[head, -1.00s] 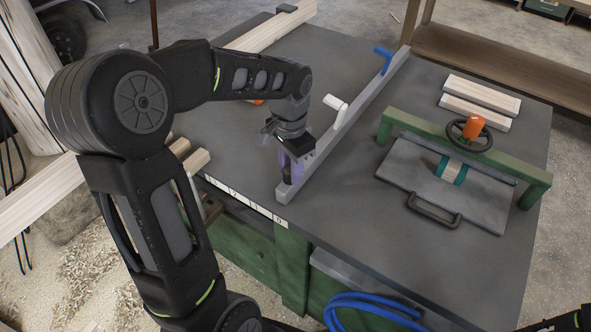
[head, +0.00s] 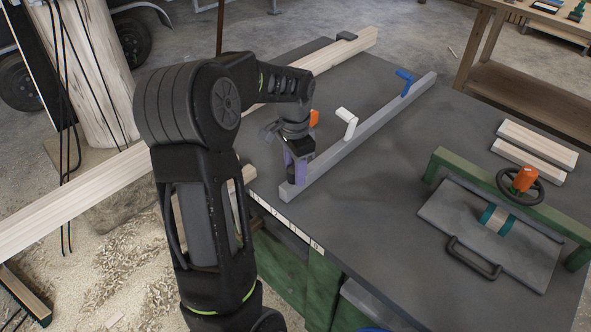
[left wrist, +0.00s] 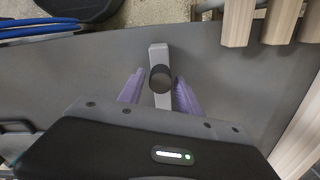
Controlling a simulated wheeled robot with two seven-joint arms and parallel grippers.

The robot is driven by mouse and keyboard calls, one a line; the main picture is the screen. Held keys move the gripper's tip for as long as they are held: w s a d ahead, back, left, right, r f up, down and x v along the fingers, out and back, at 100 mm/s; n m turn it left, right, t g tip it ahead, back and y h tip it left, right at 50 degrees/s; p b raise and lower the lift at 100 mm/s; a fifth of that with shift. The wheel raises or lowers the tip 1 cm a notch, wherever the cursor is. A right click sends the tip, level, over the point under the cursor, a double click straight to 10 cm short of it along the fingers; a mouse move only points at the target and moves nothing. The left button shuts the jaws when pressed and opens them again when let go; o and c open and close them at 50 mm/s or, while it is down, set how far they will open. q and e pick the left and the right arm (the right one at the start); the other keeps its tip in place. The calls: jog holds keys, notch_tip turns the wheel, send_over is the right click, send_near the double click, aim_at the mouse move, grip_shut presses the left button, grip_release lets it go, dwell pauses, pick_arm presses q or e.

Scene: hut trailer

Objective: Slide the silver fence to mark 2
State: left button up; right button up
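The silver fence (head: 362,135) is a long grey bar lying slantwise across the dark table, with a white handle (head: 347,119) and a blue handle (head: 404,82). My left gripper (head: 297,181) is low at its near end. In the left wrist view, a dark round knob (left wrist: 161,78) stands on the fence (left wrist: 160,53) between the purple fingers (left wrist: 159,92). The fingers are apart, with a narrow gap on the left and the right finger close to the knob. My right gripper is not in view.
A green-framed press with an orange knob (head: 524,179) stands at the right of the table. Two light wood blocks (head: 536,147) lie behind it. A long timber (head: 75,198) crosses at the left. The table between fence and press is clear.

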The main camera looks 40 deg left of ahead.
pick_arm(q)
jog(key=shift+o, duration=0.7)
notch_tip(320, 180, up, 8)
jog(key=shift+f, duration=0.1)
dwell(0.5)
